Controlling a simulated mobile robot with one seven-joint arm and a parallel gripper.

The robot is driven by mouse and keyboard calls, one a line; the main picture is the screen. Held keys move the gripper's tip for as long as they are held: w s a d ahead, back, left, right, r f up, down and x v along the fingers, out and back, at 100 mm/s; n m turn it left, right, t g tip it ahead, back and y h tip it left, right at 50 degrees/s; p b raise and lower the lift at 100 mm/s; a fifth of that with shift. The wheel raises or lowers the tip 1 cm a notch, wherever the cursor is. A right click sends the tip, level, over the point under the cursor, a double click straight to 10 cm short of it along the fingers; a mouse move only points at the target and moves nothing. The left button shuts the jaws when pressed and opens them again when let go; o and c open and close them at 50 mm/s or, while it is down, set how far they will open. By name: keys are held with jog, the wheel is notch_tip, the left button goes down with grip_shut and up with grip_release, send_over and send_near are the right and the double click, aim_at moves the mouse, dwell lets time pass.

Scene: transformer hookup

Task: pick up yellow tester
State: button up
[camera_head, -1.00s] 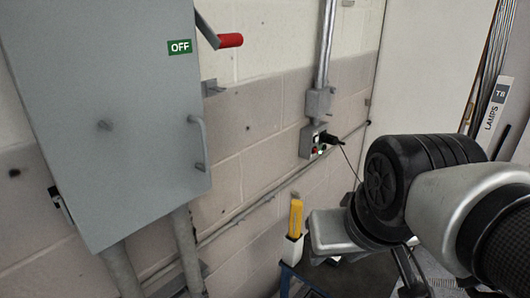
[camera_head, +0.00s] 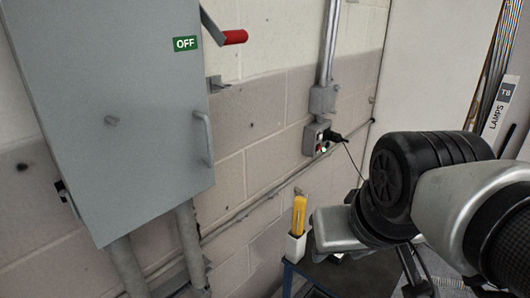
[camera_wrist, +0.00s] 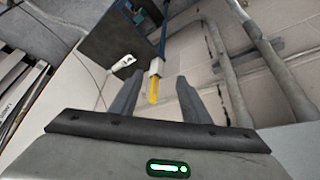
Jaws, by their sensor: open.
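The yellow tester (camera_head: 299,214) stands upright in a white holder (camera_head: 295,247) near the wall, to the left of my arm in the head view. In the wrist view the yellow tester (camera_wrist: 153,91) lies between the two fingers in the picture, its yellow end toward my gripper and the white holder (camera_wrist: 156,67) beyond it. My gripper (camera_wrist: 155,92) is open, with a finger on each side of the tester in the wrist view. I cannot tell how far apart in depth they are. In the head view my fingertips are hidden behind my own wrist.
A grey switch box (camera_head: 110,120) marked OFF, with a red-handled lever (camera_head: 234,37), hangs on the wall at left. A small control box (camera_head: 316,139) with a black plug and cable is right of it. A dark table (camera_head: 345,275) stands below. A LAMPS box (camera_head: 497,110) is at far right.

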jog(key=w+n, duration=0.1)
jog(key=n, duration=0.1)
jog(key=w+n, duration=0.2)
jog(key=n, duration=0.1)
jog(key=w+n+h+b, duration=0.1)
jog(key=w+n, duration=0.1)
jog(key=n, duration=0.1)
jog(key=shift+w+d+f, duration=0.15)
jog(key=shift+w+d, duration=0.05)
jog(key=shift+d, duration=0.1)
jog(key=n+h+b, duration=0.2)
jog(key=n, duration=2.1)
send_near(299, 209)
jog(key=shift+n, duration=0.3)
jog(key=x, duration=0.2)
jog(key=b+x, duration=0.1)
jog(key=x, duration=0.4)
jog(key=shift+s+a+f+b, duration=0.2)
jog(key=shift+s+f+b, duration=0.1)
jog(key=shift+s+b, duration=0.1)
jog(key=shift+w+r+b+x, duration=0.1)
jog(key=shift+w+x, duration=0.05)
jog(key=shift+x, duration=0.75)
jog(key=shift+w+r+b+x, duration=0.1)
jog(key=shift+w+x, duration=0.1)
jog(key=shift+x, duration=0.7)
jog(key=shift+w+r+b+x, duration=0.1)
jog(key=shift+w+x, duration=0.05)
jog(key=shift+x, duration=0.75)
jog(key=shift+d, duration=0.1)
